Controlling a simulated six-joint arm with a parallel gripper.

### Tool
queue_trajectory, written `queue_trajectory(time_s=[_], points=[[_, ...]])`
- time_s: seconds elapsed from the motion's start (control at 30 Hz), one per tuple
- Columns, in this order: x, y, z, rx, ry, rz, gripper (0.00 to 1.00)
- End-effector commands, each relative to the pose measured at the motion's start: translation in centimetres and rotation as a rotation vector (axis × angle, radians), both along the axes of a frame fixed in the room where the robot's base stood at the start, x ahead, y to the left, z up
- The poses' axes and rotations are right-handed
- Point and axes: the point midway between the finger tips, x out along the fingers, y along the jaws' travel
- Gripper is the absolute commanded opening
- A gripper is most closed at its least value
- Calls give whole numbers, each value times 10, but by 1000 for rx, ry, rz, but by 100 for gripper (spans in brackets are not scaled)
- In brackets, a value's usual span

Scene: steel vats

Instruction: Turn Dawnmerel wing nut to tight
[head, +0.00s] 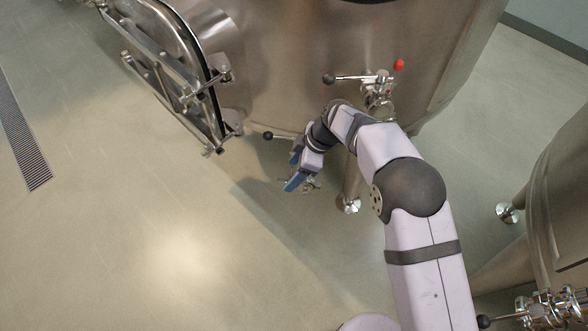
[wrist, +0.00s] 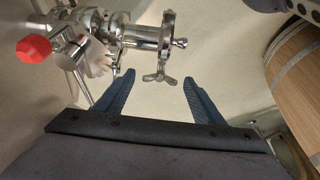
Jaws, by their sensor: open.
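In the wrist view a small metal wing nut (wrist: 160,79) hangs below a clamp ring (wrist: 167,45) on a steel pipe fitting (wrist: 138,37). My gripper (wrist: 159,76) is open, with one blue finger on each side of the wing nut in the picture. I see no finger touching it, and I cannot tell the depth gap. In the head view my gripper (head: 294,170) is low beside the steel vat (head: 290,70), near a partly hidden metal fitting (head: 312,184). The wing nut cannot be made out there. No name label is readable.
An open hatch door (head: 170,60) juts from the vat on the left. A valve (head: 378,88) with a red knob (head: 398,64) and a black-ended lever (head: 328,79) is above my arm. A second vat (head: 560,190) stands right. A wooden barrel (wrist: 297,85) shows right in the wrist view.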

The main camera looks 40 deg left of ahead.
Motion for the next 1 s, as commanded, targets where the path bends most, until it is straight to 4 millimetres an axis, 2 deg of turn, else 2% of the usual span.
queue_trajectory(time_s=[0.1,0.27,0.3,0.67,1.0], points=[[0,0,0,0,0,0,62],[0,0,0,0,0,0,24],[0,0,0,0,0,0,21],[0,0,-1,-1,0,-41,21],[-3,-1,-2,-1,-2,-249,21]])
